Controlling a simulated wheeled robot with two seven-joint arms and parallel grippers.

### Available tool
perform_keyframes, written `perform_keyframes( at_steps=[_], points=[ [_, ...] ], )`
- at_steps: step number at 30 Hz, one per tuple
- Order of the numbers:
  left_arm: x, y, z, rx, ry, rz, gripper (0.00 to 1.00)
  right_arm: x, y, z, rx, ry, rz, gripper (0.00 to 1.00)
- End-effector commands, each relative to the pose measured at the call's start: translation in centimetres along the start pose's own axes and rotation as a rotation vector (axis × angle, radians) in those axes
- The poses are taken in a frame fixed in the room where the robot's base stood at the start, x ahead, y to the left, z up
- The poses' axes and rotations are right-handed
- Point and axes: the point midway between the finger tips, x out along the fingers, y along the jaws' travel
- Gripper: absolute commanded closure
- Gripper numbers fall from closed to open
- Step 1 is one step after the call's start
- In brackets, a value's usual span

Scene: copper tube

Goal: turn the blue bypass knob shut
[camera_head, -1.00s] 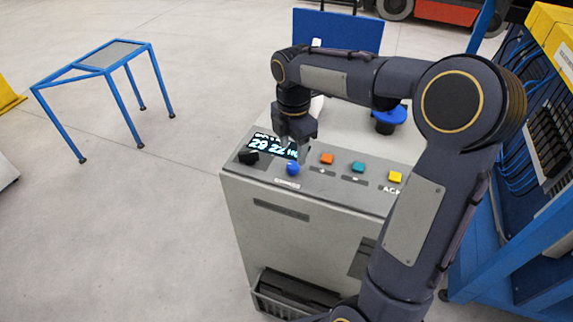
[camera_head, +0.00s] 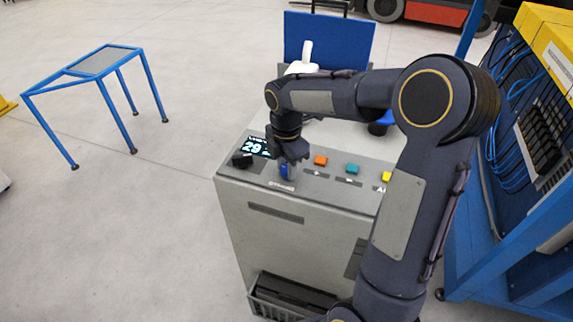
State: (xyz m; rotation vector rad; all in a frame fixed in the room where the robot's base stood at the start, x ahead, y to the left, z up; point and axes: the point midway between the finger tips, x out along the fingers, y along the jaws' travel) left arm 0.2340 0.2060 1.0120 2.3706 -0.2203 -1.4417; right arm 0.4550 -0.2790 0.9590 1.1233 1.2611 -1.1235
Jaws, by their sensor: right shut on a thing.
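The blue bypass knob (camera_head: 284,171) sits on the sloped front panel of a grey console (camera_head: 262,218), right of a black knob (camera_head: 242,159). My right gripper (camera_head: 287,166) points down from above and is shut on the blue knob, with its fingers hiding part of it. The knob's exact turn angle cannot be told. My left gripper is not in view.
Orange (camera_head: 320,160), teal (camera_head: 352,168) and yellow (camera_head: 387,176) buttons lie right of the knob. A lit display (camera_head: 257,147) is partly covered by my gripper. A blue-framed rack (camera_head: 520,205) stands close on the right. Open floor lies left.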

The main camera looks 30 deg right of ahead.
Motion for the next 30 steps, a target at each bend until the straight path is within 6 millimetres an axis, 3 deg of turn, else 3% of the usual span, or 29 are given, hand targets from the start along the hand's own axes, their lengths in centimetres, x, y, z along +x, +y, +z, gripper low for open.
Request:
perform_keyframes(
  at_steps=[14, 30],
  points=[
    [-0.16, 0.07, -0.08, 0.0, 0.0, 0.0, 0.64, -0.1, 0.02, 0.0, 0.099, 0.0, 0.0, 0.93],
    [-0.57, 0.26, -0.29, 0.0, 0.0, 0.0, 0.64, -0.14, 0.05, -0.06, 0.574, 0.001, 0.0, 0.93]
  ],
)
